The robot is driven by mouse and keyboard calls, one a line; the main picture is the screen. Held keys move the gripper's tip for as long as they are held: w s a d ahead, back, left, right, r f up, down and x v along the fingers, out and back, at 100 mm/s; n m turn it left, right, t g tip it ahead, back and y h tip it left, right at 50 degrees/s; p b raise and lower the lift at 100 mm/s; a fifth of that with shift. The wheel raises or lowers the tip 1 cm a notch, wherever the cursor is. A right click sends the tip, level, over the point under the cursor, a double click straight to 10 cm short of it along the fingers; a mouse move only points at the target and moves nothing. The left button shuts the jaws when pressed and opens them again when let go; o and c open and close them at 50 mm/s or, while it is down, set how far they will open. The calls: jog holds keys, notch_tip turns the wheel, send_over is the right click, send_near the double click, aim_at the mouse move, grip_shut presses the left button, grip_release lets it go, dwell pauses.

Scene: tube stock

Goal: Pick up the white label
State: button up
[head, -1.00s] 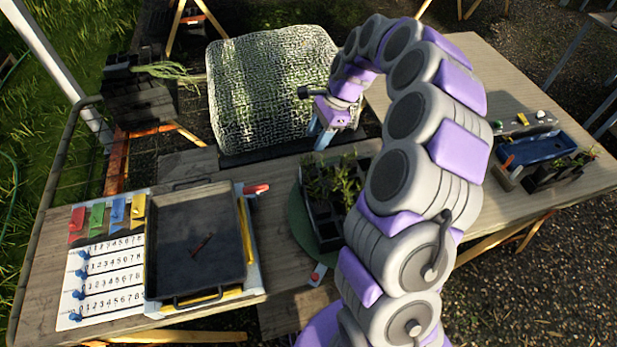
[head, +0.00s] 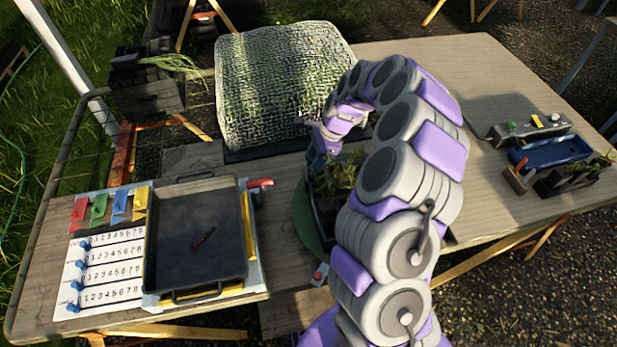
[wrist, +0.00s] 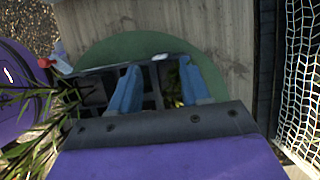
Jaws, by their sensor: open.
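My gripper (wrist: 158,68) is open over the black cell tray (wrist: 95,100), its two blue fingers apart and pointing at the tray's far rim in the wrist view. A small white patch (wrist: 160,57) at that rim lies between the fingertips and may be the white label; it is too small to be sure. No finger is seen closed on it. In the head view my gripper (head: 322,150) is low at the tray's back left, partly hidden by my arm. I cannot make out the label there.
The tray holds leafy seedlings (head: 338,178) and sits on a green round mat (head: 302,215). A mesh-covered mound (head: 280,85) stands close behind. A dark pan (head: 195,250) lies left.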

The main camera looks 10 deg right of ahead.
aim_at(306, 177)
jog(key=shift+a+f, duration=0.35)
jog(key=shift+a, duration=0.35)
jog(key=b+x, duration=0.2)
jog(key=x, duration=0.2)
jog(key=shift+w+f, duration=0.1)
jog(key=shift+f, duration=0.25)
jog(key=shift+d+r, duration=0.1)
jog(key=shift+d, duration=0.05)
jog(key=shift+a, duration=0.35)
jog(key=c, duration=0.7)
jog(key=shift+c, duration=0.8)
jog(key=shift+d, duration=0.2)
grip_shut()
